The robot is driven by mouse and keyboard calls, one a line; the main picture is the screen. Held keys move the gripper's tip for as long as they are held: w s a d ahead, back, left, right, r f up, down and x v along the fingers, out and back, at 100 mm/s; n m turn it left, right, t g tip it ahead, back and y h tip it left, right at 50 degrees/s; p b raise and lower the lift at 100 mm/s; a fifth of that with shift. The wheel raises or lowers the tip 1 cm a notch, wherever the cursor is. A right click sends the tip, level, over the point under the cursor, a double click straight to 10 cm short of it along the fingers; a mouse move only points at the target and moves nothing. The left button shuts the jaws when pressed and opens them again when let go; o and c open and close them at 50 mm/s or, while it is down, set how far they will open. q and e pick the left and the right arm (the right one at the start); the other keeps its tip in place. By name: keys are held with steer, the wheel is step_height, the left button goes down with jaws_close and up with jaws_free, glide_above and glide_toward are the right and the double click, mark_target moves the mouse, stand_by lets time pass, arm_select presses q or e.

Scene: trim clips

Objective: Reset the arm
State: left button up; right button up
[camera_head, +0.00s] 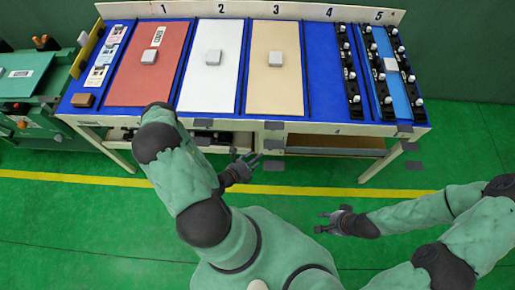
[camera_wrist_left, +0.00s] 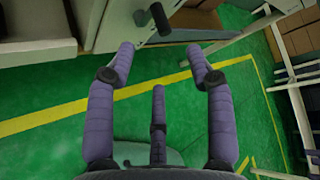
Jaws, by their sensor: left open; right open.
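My left gripper (camera_head: 254,160) is in front of the table's front edge in the head view, with its arm bent in from the left. In the left wrist view its purple fingers (camera_wrist_left: 160,62) are spread apart, with only green floor and a bit of the table structure beyond them. It is open and empty. My right gripper (camera_head: 322,222) is lower and to the right in the head view, over the green floor. It is open and holds nothing. Neither gripper touches the table or anything on it.
A blue-topped table (camera_head: 318,70) has numbered bays holding a red panel (camera_head: 130,85), a white panel (camera_head: 208,90) and a beige panel (camera_head: 275,90). Black clip strips (camera_head: 347,70) stand at right. A green bench (camera_head: 22,100) is at far left. The floor between the arms is free.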

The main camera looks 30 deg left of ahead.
arm_select(q)
steer(key=s+d+r+m+g+h, duration=0.25)
steer(key=d+m+h, duration=0.25)
steer(key=d, duration=0.3)
steer(key=s+d+r+m+g+h, duration=0.1)
steer(key=d+m+g+h, duration=0.25)
steer(key=d+m, duration=0.35)
steer(key=s+d+m+g+y, duration=0.1)
steer(key=s+d+m+g, duration=0.1)
steer(key=s+m+g, duration=0.5)
steer(key=s+d+m+g, duration=0.3)
steer(key=s+m, duration=0.2)
steer(key=m, duration=0.5)
steer(key=w+a+r+m+t+y, duration=0.1)
steer(key=w+m+y, duration=0.4)
steer(key=m, duration=1)
steer(key=w+r+t, duration=0.1)
steer(key=w+t, duration=0.1)
steer(key=w, duration=0.1)
steer(key=shift+a+m, duration=0.3)
steer(key=shift+m, duration=0.1)
steer(key=shift+w, duration=0.1)
